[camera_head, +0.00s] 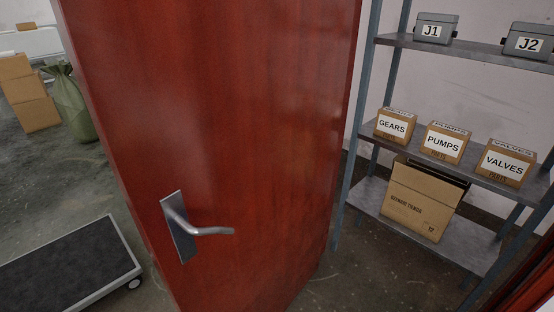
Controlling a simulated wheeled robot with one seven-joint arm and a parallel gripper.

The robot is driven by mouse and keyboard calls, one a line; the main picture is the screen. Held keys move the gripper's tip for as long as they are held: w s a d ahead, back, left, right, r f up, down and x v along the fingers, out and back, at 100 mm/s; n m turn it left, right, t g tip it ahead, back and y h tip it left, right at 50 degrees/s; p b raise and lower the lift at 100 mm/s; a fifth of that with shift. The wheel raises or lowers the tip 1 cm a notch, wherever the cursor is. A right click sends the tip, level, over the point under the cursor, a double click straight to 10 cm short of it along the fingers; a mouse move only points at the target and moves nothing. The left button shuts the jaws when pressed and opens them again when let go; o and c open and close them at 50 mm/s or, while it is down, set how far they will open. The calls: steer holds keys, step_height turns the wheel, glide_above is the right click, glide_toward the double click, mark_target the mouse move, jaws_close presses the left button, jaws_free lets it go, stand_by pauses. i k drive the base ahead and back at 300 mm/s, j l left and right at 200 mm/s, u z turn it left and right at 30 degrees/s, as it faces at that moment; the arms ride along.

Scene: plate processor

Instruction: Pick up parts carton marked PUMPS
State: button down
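The parts carton marked PUMPS (444,143) is a small brown box with a white label. It stands upright on the middle shelf (476,174) of a grey metal rack at the right. The GEARS carton (394,125) stands to its left and the VALVES carton (505,163) to its right, with small gaps between them. My gripper is not in this view.
A red door (215,110) with a lever handle (195,229) stands in front, left of the rack. Grey boxes J1 (435,29) and J2 (527,42) are on the upper shelf. A larger carton (422,197) sits below. A flat cart (70,268) stands at lower left.

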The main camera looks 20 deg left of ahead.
mark_target(447, 143)
steer(key=j+z, duration=0.35)
steer(key=j, duration=2.8)
steer(key=l+z, duration=0.15)
steer(key=z, duration=0.3)
steer(key=l+z, duration=0.1)
steer(key=z, duration=0.3)
steer(key=i+l+z, duration=0.1)
steer(key=z, duration=0.35)
steer(key=i+l+z, duration=0.15)
steer(key=z, duration=0.15)
steer(key=i+z, duration=0.3)
steer(key=i+l+u, duration=0.1)
steer(key=i+u, duration=0.2)
steer(key=i+l+u, duration=0.15)
steer(key=i+u, duration=0.3)
steer(key=u, duration=0.3)
steer(key=i+l+u, duration=0.1)
steer(key=u, duration=0.4)
steer(key=l+u, duration=0.2)
steer(key=u, duration=0.25)
steer(key=i+l, duration=0.05)
